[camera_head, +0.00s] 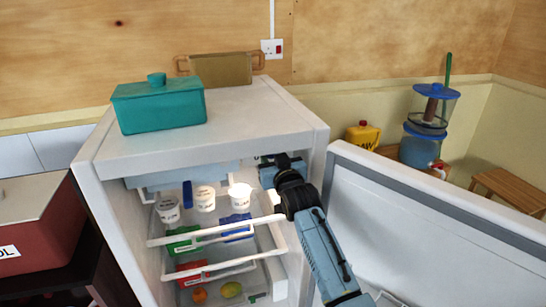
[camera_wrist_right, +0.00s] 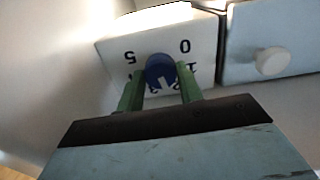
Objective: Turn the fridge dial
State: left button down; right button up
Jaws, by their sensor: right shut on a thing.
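The fridge (camera_head: 195,150) stands open, with its door (camera_head: 430,235) swung out to the right. In the right wrist view, the blue round dial (camera_wrist_right: 160,70) with a white pointer mark sits on a white box with numbers that appear upside down. The pointer faces the bottom of that view. My right gripper (camera_wrist_right: 160,88) has its green fingers shut on the dial, one on each side; some numbers are partly hidden by the fingers. In the head view my right gripper (camera_head: 268,172) reaches into the upper right of the fridge, and the dial is hidden there. My left gripper is not in view.
White tubs (camera_head: 205,198) stand on the upper shelf, and wire shelves (camera_head: 220,232) hold coloured packs below. A teal box (camera_head: 158,104) sits on the fridge top. A pale round knob (camera_wrist_right: 272,61) on a panel is right of the dial. The open door stands close beside my right arm.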

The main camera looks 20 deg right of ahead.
jog(key=shift+d+n+p, duration=0.1)
jog(key=shift+n+p, duration=1.1)
jog(key=shift+n, duration=2.2)
jog(key=o, duration=1)
jog(key=shift+s, duration=0.1)
jog(key=s, duration=1.3)
jog(key=shift+d, duration=0.2)
jog(key=shift+s, duration=0.1)
